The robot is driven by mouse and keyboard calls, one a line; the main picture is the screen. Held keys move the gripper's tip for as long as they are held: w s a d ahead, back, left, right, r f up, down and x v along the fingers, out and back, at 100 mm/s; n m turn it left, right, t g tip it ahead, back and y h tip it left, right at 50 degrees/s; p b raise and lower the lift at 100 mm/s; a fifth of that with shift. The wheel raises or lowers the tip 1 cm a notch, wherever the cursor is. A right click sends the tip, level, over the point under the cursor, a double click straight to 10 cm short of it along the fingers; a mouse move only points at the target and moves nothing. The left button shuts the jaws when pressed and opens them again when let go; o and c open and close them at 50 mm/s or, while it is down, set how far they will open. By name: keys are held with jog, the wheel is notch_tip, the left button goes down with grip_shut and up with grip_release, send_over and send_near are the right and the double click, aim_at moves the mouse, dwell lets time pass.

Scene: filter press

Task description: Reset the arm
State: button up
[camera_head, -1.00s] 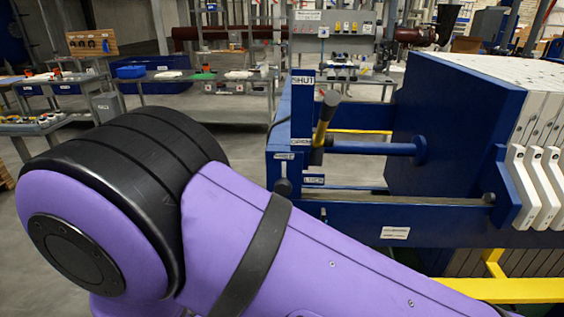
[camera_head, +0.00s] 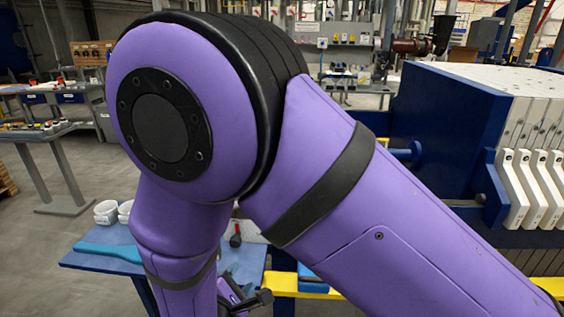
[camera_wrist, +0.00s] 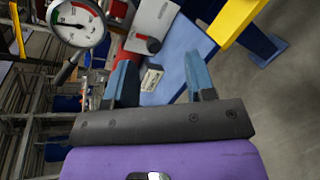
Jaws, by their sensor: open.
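My purple arm fills the middle of the head view, bent at a large joint. My gripper (camera_head: 248,301) shows partly at the bottom of the head view, below the forearm. In the wrist view my gripper (camera_wrist: 163,85) has its two blue fingers spread well apart. Nothing is between the fingertips; a blue surface with a small label lies beyond them. The arm hides the handle and the SHUT and OPEN labels of the blue press frame (camera_head: 445,120).
A blue table (camera_head: 90,261) with white rings (camera_head: 106,212) and a blue tool (camera_head: 108,252) stands beside my forearm. White press plates (camera_head: 535,185) are at the right. In the wrist view a gauge (camera_wrist: 76,22) and a yellow bar (camera_wrist: 236,20) are close. Open floor lies at left.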

jog(key=w+d+r+m+g+h, duration=0.2)
jog(key=d+r+m+g, duration=0.35)
jog(key=d+r, duration=0.6)
jog(key=w+d+r+m+g+h, duration=0.3)
jog(key=d+r+m, duration=0.5)
jog(key=d, duration=0.7)
jog(key=s+d+r+m+y, duration=0.4)
jog(key=s+d+r+m, duration=0.1)
jog(key=s, duration=0.4)
jog(key=s+d+r+m+y, duration=0.4)
jog(key=s+d+r, duration=0.4)
jog(key=s, duration=0.1)
jog(key=shift+d+r+m+y, duration=0.2)
jog(key=shift+r+m+y, duration=0.15)
jog(key=shift+r+y, duration=0.05)
jog(key=shift+g, duration=0.25)
